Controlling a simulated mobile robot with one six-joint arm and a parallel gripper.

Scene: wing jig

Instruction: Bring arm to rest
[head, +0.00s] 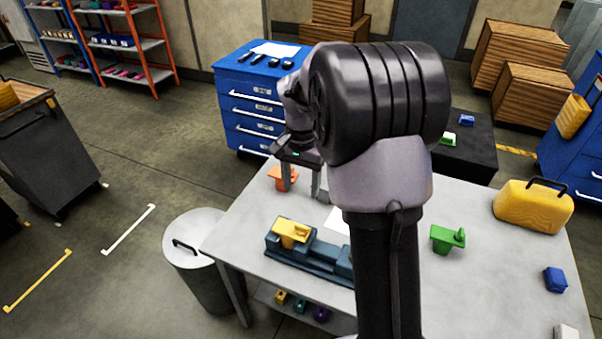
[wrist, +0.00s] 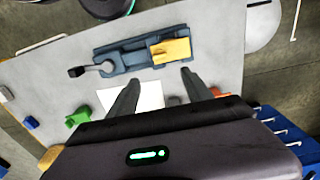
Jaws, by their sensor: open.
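My gripper (head: 301,182) hangs over the far left part of the grey table (head: 500,270), fingers pointing down. In the wrist view its two fingers (wrist: 160,88) are spread apart with nothing held between them. My arm fills the middle of the head view and hides part of the table. A blue-grey jig (head: 310,258) lies on the table, with a yellow block (head: 291,232) seated at its left end; the wrist view shows the jig (wrist: 125,58) clear of the fingers. An orange piece (head: 277,175) is by the gripper; I cannot tell whether they touch.
A green piece (head: 447,239), a yellow case (head: 533,207) and a blue block (head: 555,280) sit on the table's right side. A white sheet (wrist: 140,97) lies below the fingers. A bin (head: 195,255) stands left; a blue drawer cabinet (head: 250,100) stands behind.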

